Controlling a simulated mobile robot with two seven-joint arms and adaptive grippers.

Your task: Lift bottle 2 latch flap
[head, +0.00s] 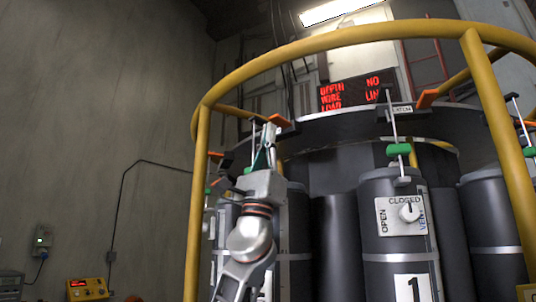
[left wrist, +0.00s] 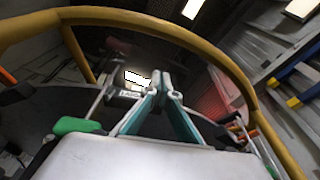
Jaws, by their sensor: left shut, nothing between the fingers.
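My left gripper (head: 268,134) is raised in front of the rack in the head view, its fingers shut and pointing up. Its closed tips show in the left wrist view (left wrist: 163,84). An orange flap (head: 279,121) sits right by the fingertips; I cannot tell whether they touch. A dark bottle (head: 298,235) stands behind my left arm, its number hidden, so I cannot confirm it is bottle 2. A small latch plate (left wrist: 128,93) shows just left of the tips in the left wrist view. My right gripper is not in view.
A yellow rail (head: 330,40) circles the rack, with posts at the front. Bottle 1 (head: 375,270) has a white knob plate (head: 402,215) and a green-handled rod (head: 398,150). Another orange flap (head: 427,98) is farther right. A red-lettered display (head: 350,92) hangs behind.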

